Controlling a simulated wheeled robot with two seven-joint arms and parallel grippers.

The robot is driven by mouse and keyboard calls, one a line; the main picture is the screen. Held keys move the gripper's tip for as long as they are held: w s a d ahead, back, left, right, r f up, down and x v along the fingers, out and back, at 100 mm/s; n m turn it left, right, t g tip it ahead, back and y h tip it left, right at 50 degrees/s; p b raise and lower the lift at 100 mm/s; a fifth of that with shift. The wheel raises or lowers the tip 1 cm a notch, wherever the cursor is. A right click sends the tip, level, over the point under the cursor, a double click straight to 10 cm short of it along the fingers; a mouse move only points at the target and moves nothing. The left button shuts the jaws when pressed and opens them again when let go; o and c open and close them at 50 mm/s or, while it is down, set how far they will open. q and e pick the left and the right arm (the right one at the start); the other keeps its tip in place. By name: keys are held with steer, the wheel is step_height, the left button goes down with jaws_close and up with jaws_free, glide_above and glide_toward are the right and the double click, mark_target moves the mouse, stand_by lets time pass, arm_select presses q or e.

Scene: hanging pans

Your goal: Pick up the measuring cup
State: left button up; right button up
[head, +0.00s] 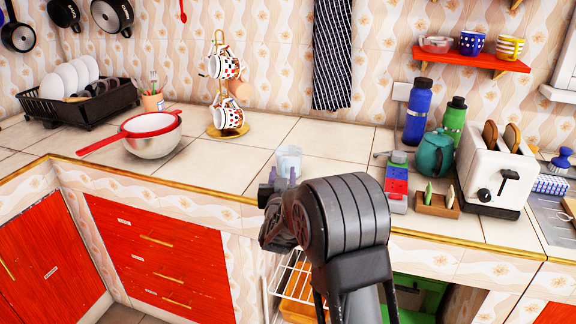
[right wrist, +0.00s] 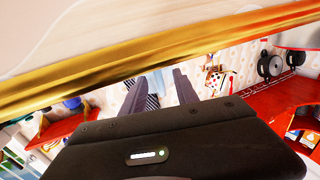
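The measuring cup (head: 289,158) is a clear, pale bluish cup standing on the tiled counter near its front edge, in the middle of the head view. My right gripper (head: 281,178) is at the counter's front edge, just in front of the cup, and its fingers overlap the cup's lower part in the picture. In the right wrist view the two fingers (right wrist: 158,90) are apart with no clear object held between them. I cannot make out the cup for certain there. My left gripper is out of view.
A strainer on a bowl (head: 153,142) and a mug stand (head: 222,130) are left of the cup. A colored box (head: 397,182), teapot (head: 435,154), bottles and toaster (head: 493,172) stand to the right. The gold-trimmed counter edge (right wrist: 120,72) lies close to my right gripper.

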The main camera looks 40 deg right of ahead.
steer(key=shift+w+d, duration=0.3)
steer(key=shift+w, duration=0.05)
steer(key=shift+c, duration=0.6)
jaws_close()
stand_by(1.0)
